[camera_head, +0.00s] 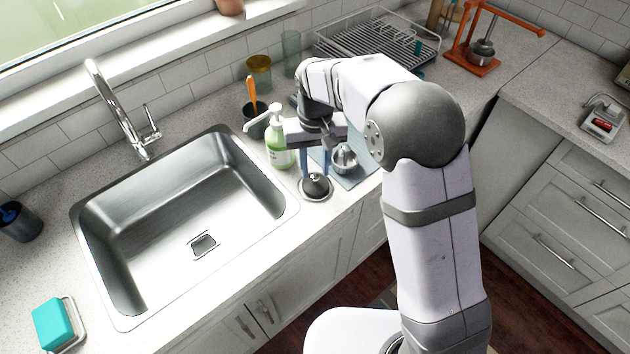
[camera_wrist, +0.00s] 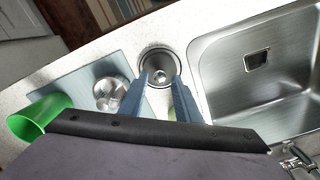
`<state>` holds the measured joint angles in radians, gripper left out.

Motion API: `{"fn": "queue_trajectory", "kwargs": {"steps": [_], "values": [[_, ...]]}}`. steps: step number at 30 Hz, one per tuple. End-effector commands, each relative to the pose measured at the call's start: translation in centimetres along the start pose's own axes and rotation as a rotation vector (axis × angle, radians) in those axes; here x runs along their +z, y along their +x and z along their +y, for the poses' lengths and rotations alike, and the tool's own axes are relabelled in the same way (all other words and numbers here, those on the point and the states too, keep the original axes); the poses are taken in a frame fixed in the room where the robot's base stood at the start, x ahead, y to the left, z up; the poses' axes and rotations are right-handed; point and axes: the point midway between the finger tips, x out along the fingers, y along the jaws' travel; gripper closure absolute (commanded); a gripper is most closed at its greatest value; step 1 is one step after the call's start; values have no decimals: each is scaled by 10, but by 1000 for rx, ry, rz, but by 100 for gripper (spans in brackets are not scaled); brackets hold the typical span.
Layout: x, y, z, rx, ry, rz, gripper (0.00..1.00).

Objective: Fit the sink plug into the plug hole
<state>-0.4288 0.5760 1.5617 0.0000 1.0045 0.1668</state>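A round metal-rimmed plug hole (camera_head: 326,194) is set in the counter right of the sink. It also shows in the wrist view (camera_wrist: 147,57). A dark, domed piece (camera_head: 315,185) with a small bright knob shows within its ring; I cannot tell whether it is the plug or how it is seated. My gripper (camera_head: 317,174) points down over it, blue fingers apart on either side; the knob shows between the fingertips in the wrist view (camera_wrist: 159,77). I see no clear contact. A shiny round metal piece (camera_head: 344,158) sits on the blue-grey mat (camera_head: 355,178), outside my fingers.
The empty steel sink (camera_head: 170,225) with its tap (camera_head: 120,115) lies left. A green soap bottle (camera_head: 279,150) stands close behind my gripper. A dark cup (camera_head: 252,118) and a dish rack (camera_head: 385,40) stand farther back. A teal sponge (camera_head: 53,323) lies front left.

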Motion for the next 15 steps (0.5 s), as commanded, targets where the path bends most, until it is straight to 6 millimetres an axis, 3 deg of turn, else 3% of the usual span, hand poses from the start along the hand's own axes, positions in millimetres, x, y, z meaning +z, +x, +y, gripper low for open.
{"fn": "queue_trajectory", "kwargs": {"steps": [9,15], "values": [[0,33,0,0,0,-2,70],[-1,36,0,0,0,1,70]]}}
